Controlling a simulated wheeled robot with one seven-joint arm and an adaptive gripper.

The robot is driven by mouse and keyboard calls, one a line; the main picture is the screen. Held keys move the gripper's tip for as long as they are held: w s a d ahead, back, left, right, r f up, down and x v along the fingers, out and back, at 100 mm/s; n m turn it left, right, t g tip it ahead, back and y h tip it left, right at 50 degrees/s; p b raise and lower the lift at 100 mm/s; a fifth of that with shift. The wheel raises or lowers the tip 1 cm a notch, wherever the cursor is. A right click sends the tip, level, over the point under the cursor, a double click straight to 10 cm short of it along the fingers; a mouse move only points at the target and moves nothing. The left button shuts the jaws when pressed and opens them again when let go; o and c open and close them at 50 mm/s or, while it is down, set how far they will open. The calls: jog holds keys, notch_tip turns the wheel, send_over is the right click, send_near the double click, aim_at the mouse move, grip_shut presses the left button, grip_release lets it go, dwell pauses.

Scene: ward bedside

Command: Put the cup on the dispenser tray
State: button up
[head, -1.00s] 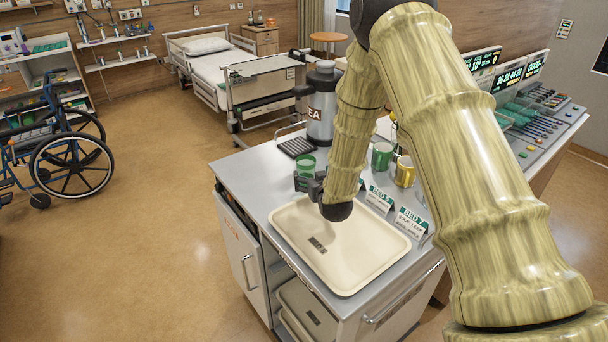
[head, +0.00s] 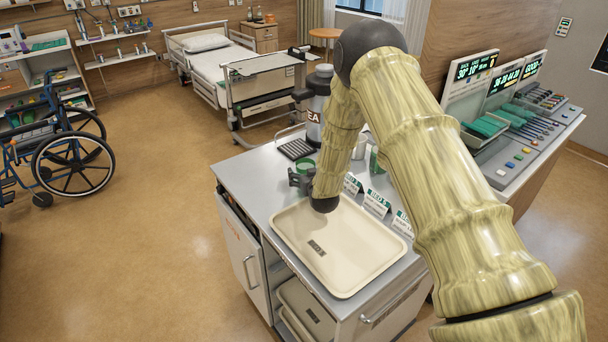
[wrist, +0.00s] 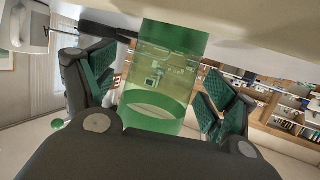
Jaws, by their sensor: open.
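A see-through green cup (head: 306,165) shows in the head view at the front edge of the dark dispenser tray (head: 296,149). The lower part of the cup is hidden by my gripper (head: 299,179), so I cannot tell what it rests on. The dispenser (head: 314,112), marked "EA" where the lettering shows, stands behind the tray. In the wrist view the cup (wrist: 160,75) is between the green-padded fingers of my gripper (wrist: 158,90). The fingers are open, one on each side of it.
A large cream tray (head: 345,288) lies on the worktop in front of my gripper. Bed cards (head: 376,203) stand to its right. A cup (head: 359,147) behind my arm is partly hidden. A console (head: 510,130) stands at the right.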

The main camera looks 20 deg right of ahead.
jog(key=shift+w, duration=0.1)
jog(key=c, duration=1.2)
